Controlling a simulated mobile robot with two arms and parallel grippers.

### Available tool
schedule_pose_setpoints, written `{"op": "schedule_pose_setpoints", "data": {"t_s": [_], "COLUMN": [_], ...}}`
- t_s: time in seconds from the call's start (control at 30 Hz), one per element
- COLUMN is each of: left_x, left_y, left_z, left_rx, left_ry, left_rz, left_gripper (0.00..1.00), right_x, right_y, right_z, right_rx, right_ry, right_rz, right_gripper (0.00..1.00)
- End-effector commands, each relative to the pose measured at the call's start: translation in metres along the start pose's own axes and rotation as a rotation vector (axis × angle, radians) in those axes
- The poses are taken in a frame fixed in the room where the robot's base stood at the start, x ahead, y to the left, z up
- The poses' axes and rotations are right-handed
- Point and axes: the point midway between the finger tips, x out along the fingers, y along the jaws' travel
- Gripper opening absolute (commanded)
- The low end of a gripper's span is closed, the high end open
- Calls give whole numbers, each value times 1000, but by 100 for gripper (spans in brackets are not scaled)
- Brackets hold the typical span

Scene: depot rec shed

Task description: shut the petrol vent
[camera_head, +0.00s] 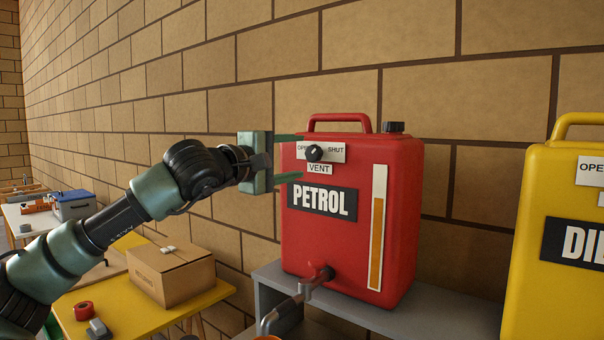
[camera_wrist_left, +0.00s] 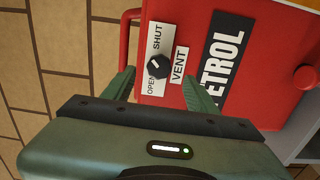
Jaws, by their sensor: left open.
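I cannot tell clearly which mark the knob points to. My left gripper (camera_head: 300,157) is open in front of the can's upper left front. In the left wrist view its open fingers (camera_wrist_left: 158,76) point towards the knob (camera_wrist_left: 160,66), one to each side; I see no contact. My right gripper is not in view.
A tap (camera_head: 318,277) sticks out low on the can's front. A yellow diesel can (camera_head: 530,260) stands to the right. The grey shelf (camera_head: 445,312) is bare between them. A cardboard box (camera_head: 170,272) sits on a yellow table at left. A brick wall is close behind.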

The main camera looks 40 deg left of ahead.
Motion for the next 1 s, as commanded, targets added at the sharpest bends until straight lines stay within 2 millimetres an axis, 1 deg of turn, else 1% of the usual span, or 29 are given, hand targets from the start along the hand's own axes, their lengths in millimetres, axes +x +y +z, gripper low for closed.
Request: {"op": "schedule_pose_setpoints", "data": {"t_s": [0.03,0.13,0.27,0.87,0.97,1.0], "left_x": [-8,-18,-24,-25,-25,-25], "left_y": [-4,-3,-2,1,10,17], "left_z": [0,0,0,0,0,0], "left_rx": [2,2,1,-1,-1,-1], "left_ry": [1,1,0,-1,-1,-1], "left_rz": [4,3,0,-1,0,0], "left_gripper": [58,58,58,58,58,58], "right_x": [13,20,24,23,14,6], "right_y": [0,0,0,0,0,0], "right_z": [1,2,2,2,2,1], "right_rx": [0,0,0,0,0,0], "right_ry": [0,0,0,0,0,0], "right_rz": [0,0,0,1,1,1], "right_gripper": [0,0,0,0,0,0]}}
